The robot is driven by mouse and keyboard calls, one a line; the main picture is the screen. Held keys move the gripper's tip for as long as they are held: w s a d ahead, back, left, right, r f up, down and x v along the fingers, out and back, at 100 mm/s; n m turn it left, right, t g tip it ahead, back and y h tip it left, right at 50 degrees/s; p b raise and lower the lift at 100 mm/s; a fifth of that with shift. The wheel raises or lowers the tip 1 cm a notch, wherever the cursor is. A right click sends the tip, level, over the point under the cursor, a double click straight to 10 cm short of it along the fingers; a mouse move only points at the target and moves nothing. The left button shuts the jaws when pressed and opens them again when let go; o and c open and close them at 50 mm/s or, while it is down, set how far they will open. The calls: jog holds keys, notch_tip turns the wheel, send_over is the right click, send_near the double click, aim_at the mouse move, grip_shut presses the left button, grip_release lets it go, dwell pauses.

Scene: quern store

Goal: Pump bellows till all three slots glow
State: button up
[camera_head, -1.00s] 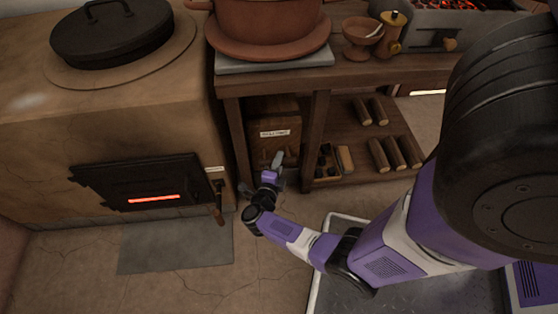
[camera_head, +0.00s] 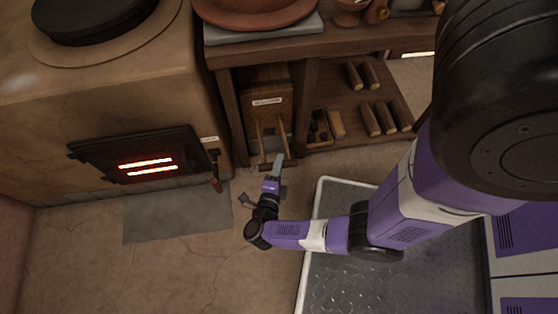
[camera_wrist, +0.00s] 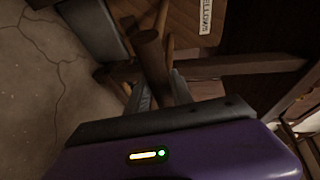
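The stove door (camera_head: 120,150) has two slots glowing orange-red, one above the other; I cannot make out a third lit slot. The bellows (camera_head: 266,92), a labelled wooden box, sits under the worktable. Two rods run out from its front to a wooden crossbar handle (camera_head: 288,163). My gripper (camera_head: 276,163) is at the handle, in front of the bellows. In the wrist view the handle's crossbar (camera_wrist: 245,66) and a wooden grip peg pass at the fingers (camera_wrist: 155,92), which appear closed on it. The finger contact is partly hidden.
A door latch handle (camera_head: 216,181) hangs at the right of the stove door. A grey slab (camera_head: 180,218) lies on the floor before the stove. Logs (camera_head: 370,118) lie on the low shelf at right. Cracked floor in front is clear.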

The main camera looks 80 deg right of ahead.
jog(key=o, duration=0.3)
jog(key=a, duration=0.2)
jog(key=a+r, duration=0.1)
jog(key=a, duration=0.4)
jog(key=shift+a+r+p, duration=0.2)
jog(key=shift+a+p, duration=0.1)
jog(key=shift+a, duration=0.05)
jog(key=shift+w, duration=0.1)
